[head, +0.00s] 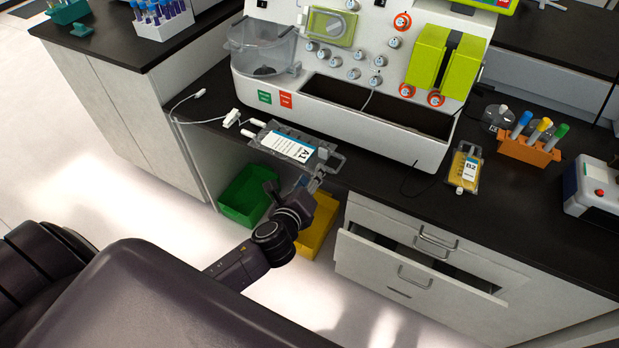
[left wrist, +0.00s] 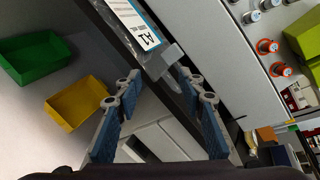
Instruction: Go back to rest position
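My left gripper (head: 316,183) is at the counter's front edge, just in front of the clear bag labelled A1 (head: 288,145). In the left wrist view, the two fingers of the left gripper (left wrist: 160,76) stand apart with nothing between them. The grey end piece of the A1 bag (left wrist: 166,62) lies just beyond the fingertips; whether a fingertip touches it, I cannot tell. The bag lies on the dark counter before the white cell processor (head: 345,140). My right gripper is not in view.
A green bin (head: 243,197) and a yellow bin (head: 318,228) stand below the counter. A drawer (head: 420,270) is partly open right of them. A yellow bag labelled B2 (head: 464,168) and an orange tube rack (head: 530,150) are on the counter's right. Floor at left is clear.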

